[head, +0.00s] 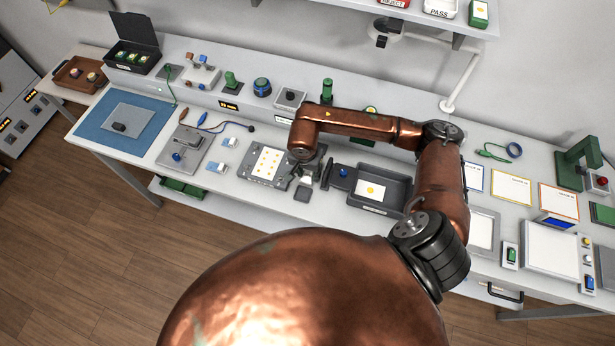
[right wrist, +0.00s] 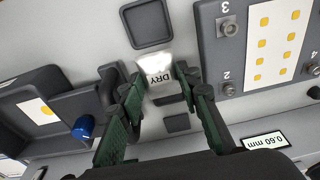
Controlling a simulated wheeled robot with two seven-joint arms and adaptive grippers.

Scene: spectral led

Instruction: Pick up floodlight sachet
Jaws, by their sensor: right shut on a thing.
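A small white sachet marked DRY (right wrist: 156,66) is between the two green-padded fingers of my right gripper (right wrist: 155,88) in the right wrist view. The fingers are shut on it, one on each side. In the head view my right gripper (head: 305,172) is over the bench, between the plate with the yellow-dotted panel and the dark tray; the sachet is small there and partly hidden. I cannot tell whether the sachet touches the surface below. My left gripper is not in view.
A dark tray (head: 395,203) with a yellow-dotted white card stands to the right, with a blue knob (head: 343,173) beside it. A grey plate with a yellow-dotted panel (head: 268,163) is to the left. Dark square pads (right wrist: 151,24) lie around the sachet.

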